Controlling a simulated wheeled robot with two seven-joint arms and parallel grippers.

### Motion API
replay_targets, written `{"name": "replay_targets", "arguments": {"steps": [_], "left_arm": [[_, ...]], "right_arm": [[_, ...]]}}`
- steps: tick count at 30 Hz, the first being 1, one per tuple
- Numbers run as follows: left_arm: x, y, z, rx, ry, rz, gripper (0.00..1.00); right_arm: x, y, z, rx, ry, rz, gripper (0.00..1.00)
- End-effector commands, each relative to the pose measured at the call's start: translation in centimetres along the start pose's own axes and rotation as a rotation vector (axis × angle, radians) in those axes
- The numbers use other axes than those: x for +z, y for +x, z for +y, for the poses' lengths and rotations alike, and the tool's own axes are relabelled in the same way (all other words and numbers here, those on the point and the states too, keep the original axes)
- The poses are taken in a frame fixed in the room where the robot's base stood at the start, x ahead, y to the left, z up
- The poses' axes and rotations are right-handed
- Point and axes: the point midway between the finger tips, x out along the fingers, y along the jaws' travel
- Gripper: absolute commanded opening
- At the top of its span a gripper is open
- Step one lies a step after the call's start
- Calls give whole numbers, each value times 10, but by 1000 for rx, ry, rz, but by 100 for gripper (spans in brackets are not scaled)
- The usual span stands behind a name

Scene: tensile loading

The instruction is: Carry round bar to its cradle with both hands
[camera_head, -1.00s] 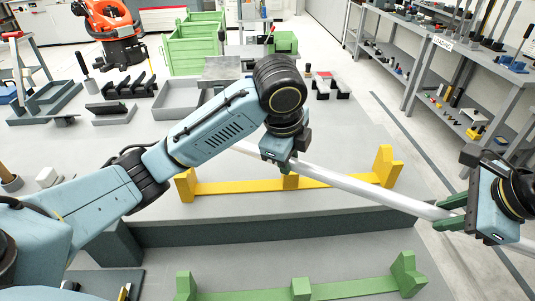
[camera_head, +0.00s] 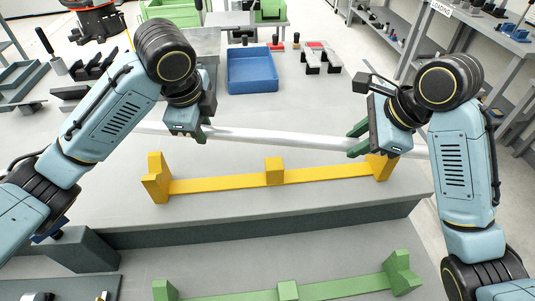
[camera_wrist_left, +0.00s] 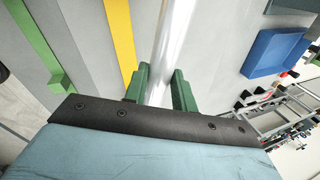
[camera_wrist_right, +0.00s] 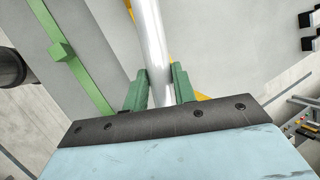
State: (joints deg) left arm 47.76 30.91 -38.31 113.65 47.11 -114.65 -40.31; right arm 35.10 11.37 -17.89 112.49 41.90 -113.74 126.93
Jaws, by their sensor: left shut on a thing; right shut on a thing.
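A long silvery round bar (camera_head: 280,138) lies across the head view, held level behind the yellow cradle (camera_head: 225,183). My left gripper (camera_head: 200,132) is shut on its left part; the bar passes between the green fingers in the left wrist view (camera_wrist_left: 160,85). My right gripper (camera_head: 357,140) is shut on its right part, as the right wrist view (camera_wrist_right: 158,85) also shows. The yellow cradle has raised end posts and a middle block and stands on the grey table. A green cradle (camera_head: 340,290) is on the lower step in front. The bar appears above the table; its height is unclear.
A blue tray (camera_head: 252,72) sits behind the bar on the grey table (camera_head: 240,220). Black holders (camera_head: 92,65) and grey trays stand at the far left. Black-and-red blocks (camera_head: 318,58) are at the back. Shelves (camera_head: 480,40) line the right side.

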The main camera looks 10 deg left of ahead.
Motion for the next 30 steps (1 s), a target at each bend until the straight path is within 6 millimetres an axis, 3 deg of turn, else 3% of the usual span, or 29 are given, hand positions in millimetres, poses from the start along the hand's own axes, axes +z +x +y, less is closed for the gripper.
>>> {"name": "replay_targets", "arguments": {"steps": [16, 30], "left_arm": [[-1, -1, -1, -7, 0, 3, 0], [-1, 13, 3, -7, 0, 4, 0]], "right_arm": [[2, -1, -1, -7, -3, -6, 0], [-4, 12, 3, -7, -3, -6, 0]]}}
